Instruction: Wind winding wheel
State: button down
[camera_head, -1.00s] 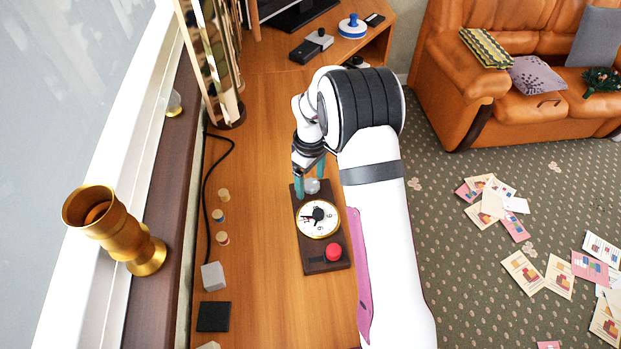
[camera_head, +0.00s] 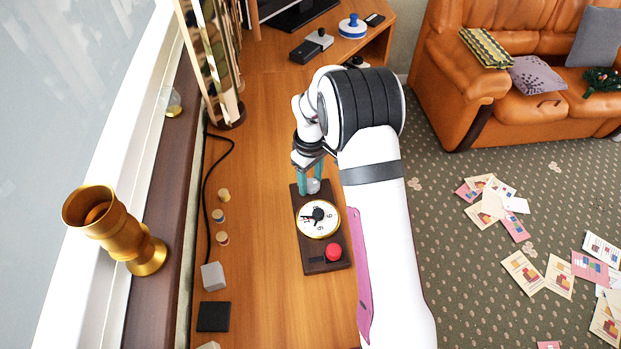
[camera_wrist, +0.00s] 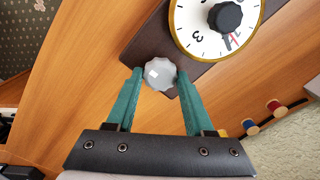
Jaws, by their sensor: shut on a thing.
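The winding wheel is a small pale grey knob (camera_wrist: 160,74) at one end of a dark wooden base (camera_head: 334,264). It also shows in the head view (camera_head: 313,186), partly behind my fingers. A round white dial (camera_head: 307,219) with a gold rim and black centre knob is beside it on the base; the dial also shows in the wrist view (camera_wrist: 196,40). A red button (camera_head: 333,251) sits at the base's other end. My gripper (camera_wrist: 157,82) has its two green fingertips on opposite sides of the wheel, shut on it. In the head view my gripper (camera_head: 311,180) points down over it.
Several small wooden pieces, a grey cube (camera_head: 213,277) and a black square (camera_head: 214,316) lie left of the base. A black cable (camera_head: 211,180) runs along the left edge. A pink flat thing (camera_head: 357,275) lies beside my arm. Wood around the base is mostly clear.

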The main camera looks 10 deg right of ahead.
jog(key=m, duration=1)
jog(key=shift+d+m, duration=0.1)
jog(key=shift+m, duration=0.2)
jog(key=m, duration=1)
jog(key=shift+m, duration=0.3)
jog(key=shift+c, duration=1.4)
grip_release()
jog(key=shift+d, duration=0.1)
jog(key=shift+s, duration=0.1)
